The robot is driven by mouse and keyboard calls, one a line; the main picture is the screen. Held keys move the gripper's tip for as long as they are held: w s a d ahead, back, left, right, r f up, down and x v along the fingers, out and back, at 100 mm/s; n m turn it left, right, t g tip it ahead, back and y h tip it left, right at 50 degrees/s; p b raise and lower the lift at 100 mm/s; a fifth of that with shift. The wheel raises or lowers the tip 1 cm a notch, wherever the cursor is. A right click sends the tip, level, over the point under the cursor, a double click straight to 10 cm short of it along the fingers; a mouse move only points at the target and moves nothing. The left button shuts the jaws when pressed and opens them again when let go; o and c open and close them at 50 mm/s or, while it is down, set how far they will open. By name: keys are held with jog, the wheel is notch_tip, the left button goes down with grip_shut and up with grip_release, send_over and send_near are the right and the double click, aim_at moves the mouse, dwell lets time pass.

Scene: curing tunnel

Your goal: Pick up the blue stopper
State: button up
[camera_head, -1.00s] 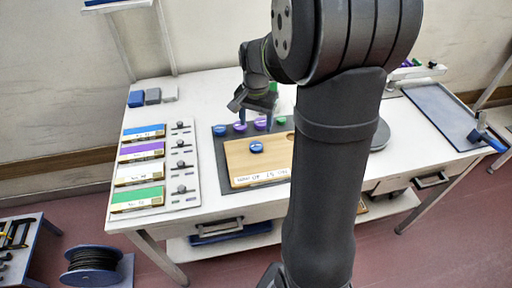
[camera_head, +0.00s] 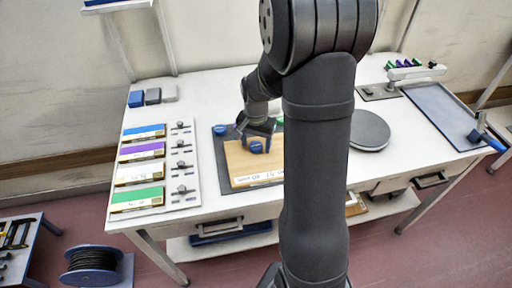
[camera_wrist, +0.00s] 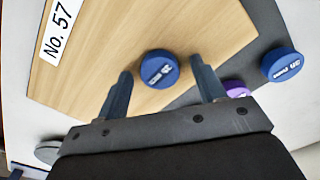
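A round blue stopper (camera_head: 256,147) with a white label lies on the light wooden board (camera_head: 238,172). In the wrist view this blue stopper (camera_wrist: 159,70) shows between my two fingertips, with a gap on both sides. My gripper (camera_head: 256,142) is open and empty, its fingers pointing down at the board around the stopper; the wrist view also shows my open gripper (camera_wrist: 161,66). A second blue stopper (camera_head: 219,130) sits on the dark mat; it also shows at the right of the wrist view (camera_wrist: 281,65).
A purple stopper (camera_wrist: 236,89) lies on the dark mat (camera_head: 221,150) close to my right finger in the wrist view. Colour-labelled blocks (camera_head: 138,174) stand on the left. A grey round plate (camera_head: 370,131) and a tray (camera_head: 440,115) are on the right.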

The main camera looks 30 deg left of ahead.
aim_at(259, 146)
jog(key=c, duration=1)
jog(key=shift+o, duration=0.2)
jog(key=shift+r, duration=0.5)
jog(key=r, duration=0.2)
jog(key=d+r, duration=0.1)
jog(key=shift+w+r, duration=0.15)
jog(key=shift+r, duration=0.25)
jog(key=w+d+r, duration=0.2)
jog(key=d+r, duration=0.8)
jog(key=r, duration=0.1)
jog(key=shift+d, duration=0.25)
jog(key=shift+r, duration=0.1)
